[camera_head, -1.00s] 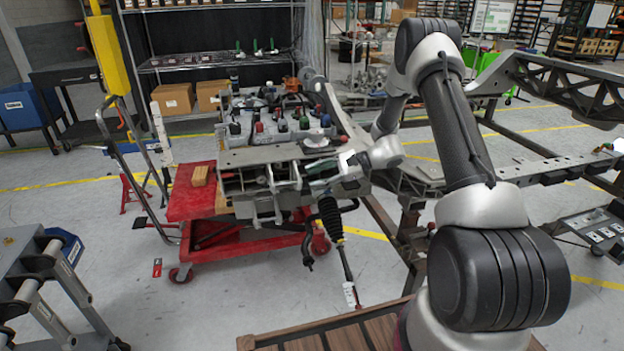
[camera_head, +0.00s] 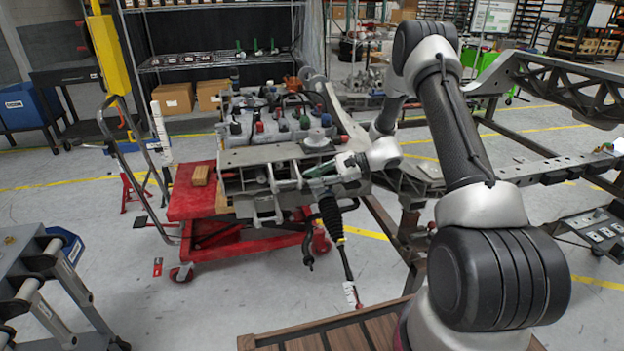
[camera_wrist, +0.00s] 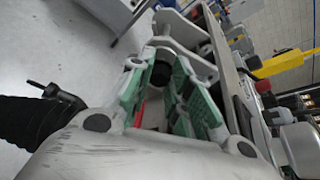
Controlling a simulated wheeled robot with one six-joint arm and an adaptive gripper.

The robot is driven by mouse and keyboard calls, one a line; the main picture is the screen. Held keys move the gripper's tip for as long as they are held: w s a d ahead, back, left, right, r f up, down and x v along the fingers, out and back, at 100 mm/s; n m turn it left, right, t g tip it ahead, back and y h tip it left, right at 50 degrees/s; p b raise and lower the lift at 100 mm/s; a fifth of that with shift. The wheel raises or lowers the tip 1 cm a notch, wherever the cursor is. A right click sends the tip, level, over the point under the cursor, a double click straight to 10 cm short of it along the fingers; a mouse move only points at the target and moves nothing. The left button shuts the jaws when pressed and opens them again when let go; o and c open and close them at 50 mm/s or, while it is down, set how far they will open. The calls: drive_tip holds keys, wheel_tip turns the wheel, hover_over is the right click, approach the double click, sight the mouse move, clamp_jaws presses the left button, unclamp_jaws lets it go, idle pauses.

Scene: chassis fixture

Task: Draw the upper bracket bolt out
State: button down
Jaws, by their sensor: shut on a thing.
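My gripper (camera_head: 312,174) is at the front right of the chassis fixture (camera_head: 262,156), beside its light metal bracket. In the wrist view my gripper (camera_wrist: 158,92) has its two green-padded fingers on either side of a short dark cylindrical piece, which appears to be the upper bracket bolt (camera_wrist: 161,73). The fingers are shut on it. Behind it stands the pale metal bracket (camera_wrist: 186,52) with a round opening. The bolt is too small to make out in the head view, and I cannot tell how far it sits in the bracket.
A black ribbed boot with a rod (camera_head: 336,225) hangs just below my gripper. A red cart (camera_head: 196,198) stands under the fixture. A wooden slatted surface (camera_head: 345,335) is at the bottom.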

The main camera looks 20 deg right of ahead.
drive_tip(key=d, duration=0.7)
drive_tip(key=shift+d, duration=0.15)
drive_tip(key=c, duration=1.3)
unclamp_jaws()
drive_tip(key=shift+d, duration=0.1)
drive_tip(key=v, duration=1.2)
